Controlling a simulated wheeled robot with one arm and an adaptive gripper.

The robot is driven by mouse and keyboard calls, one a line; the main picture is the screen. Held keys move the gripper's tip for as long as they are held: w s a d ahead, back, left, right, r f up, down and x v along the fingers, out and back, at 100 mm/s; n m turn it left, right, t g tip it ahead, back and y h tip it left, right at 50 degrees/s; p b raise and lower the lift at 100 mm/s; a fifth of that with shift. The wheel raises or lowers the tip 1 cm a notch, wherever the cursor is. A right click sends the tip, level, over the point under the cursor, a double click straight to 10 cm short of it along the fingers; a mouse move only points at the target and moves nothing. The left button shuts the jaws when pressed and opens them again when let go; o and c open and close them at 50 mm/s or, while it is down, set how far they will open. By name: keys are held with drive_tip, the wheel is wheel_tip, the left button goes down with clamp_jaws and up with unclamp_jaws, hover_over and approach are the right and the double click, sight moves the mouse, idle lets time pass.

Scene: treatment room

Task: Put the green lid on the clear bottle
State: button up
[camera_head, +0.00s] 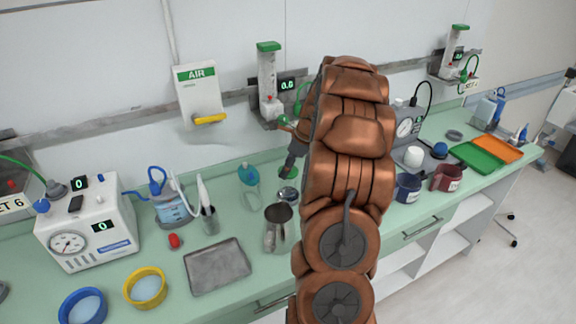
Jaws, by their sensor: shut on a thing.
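My gripper (289,168) is dark and points down, just left of my copper arm, over the back of the counter. It is shut on a flat green piece that looks like the green lid (292,172), seen at its fingertips and partly covered by the fingers and arm. Just below it in the picture is a small round greyish, shiny thing (287,196). It may be the top of the clear bottle, but it is too small to tell. Whether it touches the lid cannot be told. My arm hides the counter to the right.
A metal jug (277,228) stands in front of the gripper. A teal-topped clear item (249,175) lies to its left. A metal tray (217,267), a pot with tools (209,219) and a yellow bowl (146,288) are further left. Mugs (447,178) stand right of my arm.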

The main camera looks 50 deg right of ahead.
drive_tip(key=shift+f, duration=0.85)
idle(1.1)
drive_tip(key=o, duration=1.1)
drive_tip(key=shift+r, duration=0.1)
drive_tip(key=shift+r+p, duration=2.05)
drive_tip(key=shift+r, duration=1.35)
